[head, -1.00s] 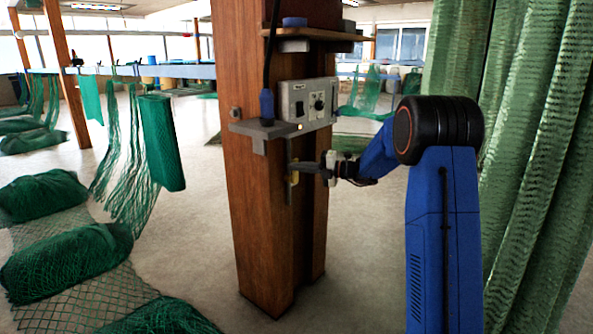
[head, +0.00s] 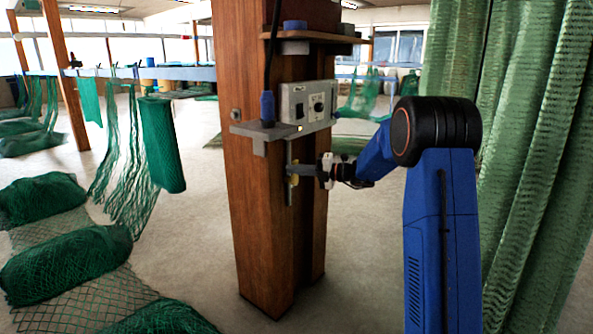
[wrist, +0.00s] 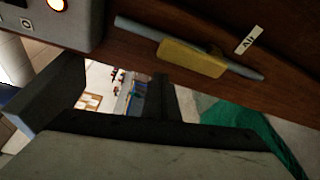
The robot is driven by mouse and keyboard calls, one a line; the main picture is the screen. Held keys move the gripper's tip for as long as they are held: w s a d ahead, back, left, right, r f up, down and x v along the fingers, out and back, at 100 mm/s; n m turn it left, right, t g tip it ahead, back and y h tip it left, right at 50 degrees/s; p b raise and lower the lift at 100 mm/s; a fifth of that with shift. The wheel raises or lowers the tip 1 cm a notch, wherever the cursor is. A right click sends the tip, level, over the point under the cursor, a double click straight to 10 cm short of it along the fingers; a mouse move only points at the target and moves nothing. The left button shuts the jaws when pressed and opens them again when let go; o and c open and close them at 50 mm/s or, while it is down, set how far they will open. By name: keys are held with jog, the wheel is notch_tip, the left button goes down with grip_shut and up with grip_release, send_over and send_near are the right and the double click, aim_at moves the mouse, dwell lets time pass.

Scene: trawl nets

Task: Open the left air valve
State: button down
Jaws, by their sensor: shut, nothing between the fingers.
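The air valve is a yellow lever (wrist: 193,58) on a thin grey pipe (wrist: 135,27), beside a small white label (wrist: 240,41) on the wooden post. The lever lies roughly along the pipe. Only one valve is clearly visible.
A grey control box (head: 308,101) and a small ledge (head: 266,131) with a blue plug and cable sit just above the valve. A wooden post (head: 262,220) carries them. Green netting (head: 520,150) hangs close on the right. Net rolls (head: 60,255) lie on the floor at left.

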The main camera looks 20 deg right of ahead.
jog(key=s+a+v, duration=0.1)
jog(key=v, duration=0.8)
jog(key=shift+s+d+f, duration=0.25)
jog(key=shift+s+f, duration=0.1)
jog(key=shift+f, duration=0.05)
